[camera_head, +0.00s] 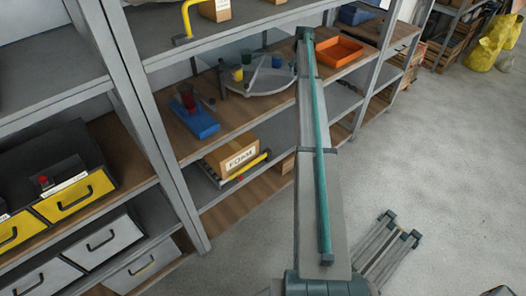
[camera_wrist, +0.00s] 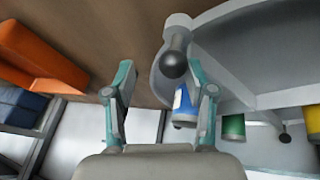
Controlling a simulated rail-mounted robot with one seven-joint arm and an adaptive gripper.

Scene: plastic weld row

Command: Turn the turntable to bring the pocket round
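The grey round turntable (camera_head: 262,88) sits on the wooden shelf. Small coloured cups stand on it, among them a yellow cup (camera_head: 238,74) and a blue cup (camera_head: 277,62). In the wrist view the turntable (camera_wrist: 235,45) fills the right side, with a blue cup (camera_wrist: 184,104), a green cup (camera_wrist: 233,127) and a dark round knob (camera_wrist: 174,64) at its edge. My gripper (camera_wrist: 162,88) is open and empty; the knob appears between the fingertips, nearer the right one. Contact cannot be told. In the head view my arm hides the gripper. I cannot make out the pocket.
An orange tray (camera_head: 338,51) stands on the shelf right of my arm; it also shows in the wrist view (camera_wrist: 38,55). A blue stand (camera_head: 195,118) with a red part is left of the turntable. Grey shelf posts (camera_head: 145,125) frame the bay. The floor at right is largely clear.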

